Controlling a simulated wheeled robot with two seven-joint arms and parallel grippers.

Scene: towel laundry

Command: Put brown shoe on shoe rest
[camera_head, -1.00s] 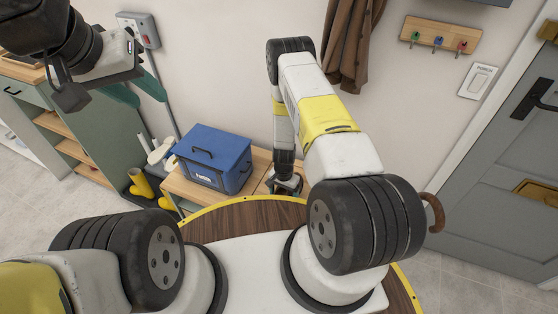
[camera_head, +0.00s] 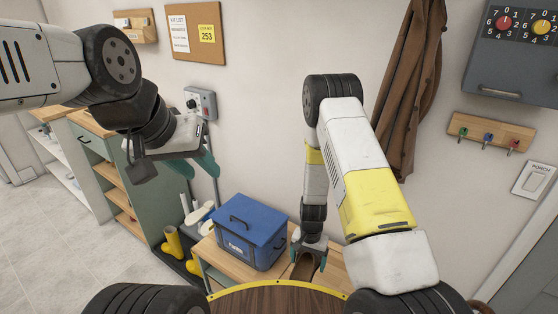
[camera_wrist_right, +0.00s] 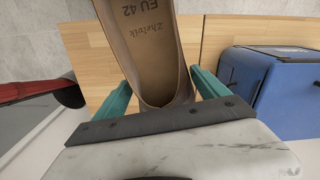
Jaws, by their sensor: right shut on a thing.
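The brown shoe (camera_wrist_right: 150,50), marked "EU 42" on its insole, is between the teal fingers of my right gripper (camera_wrist_right: 162,90), which is shut on it. In the head view the shoe (camera_head: 304,268) shows partly under the right gripper (camera_head: 312,248), over the wooden bench top (camera_head: 327,275), right of the blue box. I cannot tell whether the shoe touches the bench. My left gripper (camera_head: 190,160) is open and empty, raised in front of the wall with its teal fingers apart. No thing is clearly identifiable as the shoe rest.
A blue lidded box (camera_head: 247,232) stands on the bench beside the right gripper; it also shows in the wrist view (camera_wrist_right: 285,95). Yellow boots (camera_head: 180,250) stand left of the bench. A green cabinet (camera_head: 140,170) with open shelves is farther left. A brown coat (camera_head: 408,90) hangs on the wall.

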